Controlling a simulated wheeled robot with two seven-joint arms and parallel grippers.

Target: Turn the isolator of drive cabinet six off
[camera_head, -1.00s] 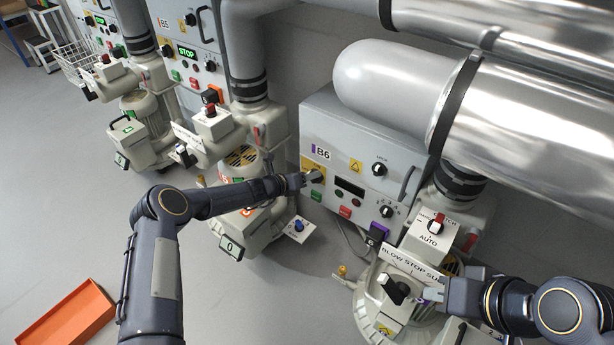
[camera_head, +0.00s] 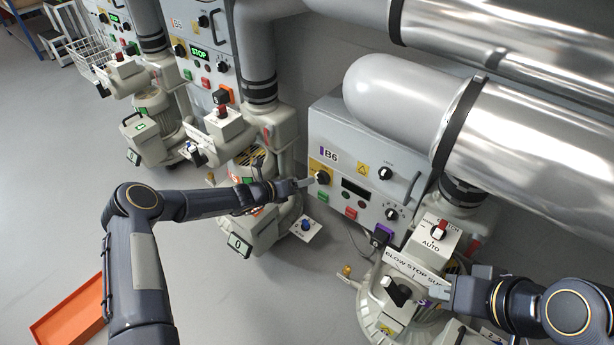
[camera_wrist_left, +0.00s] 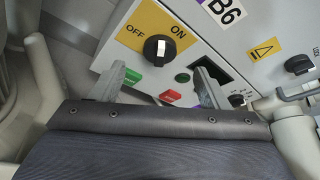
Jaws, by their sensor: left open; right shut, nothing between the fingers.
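The isolator of drive cabinet six is a round black knob (camera_head: 322,177) on a yellow plate, below the B6 label on the grey cabinet (camera_head: 338,130). In the left wrist view the knob (camera_wrist_left: 160,48) carries a white mark pointing roughly up the picture, between OFF at its left and ON at its right; which one it selects I cannot tell. My left gripper (camera_head: 306,184) is open just left of the knob. Its spread fingers (camera_wrist_left: 162,86) show below the knob, which is not between them. My right gripper (camera_head: 426,292) is shut and empty, beside the blower's black-handled valve (camera_head: 397,291).
Green (camera_wrist_left: 131,77) and red (camera_wrist_left: 170,97) buttons sit just below the isolator. A small display (camera_head: 355,189) and another black knob (camera_head: 385,173) are to its right. A large metal pipe (camera_head: 410,100) overhangs the cabinet. An orange tray (camera_head: 65,318) lies on open floor.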

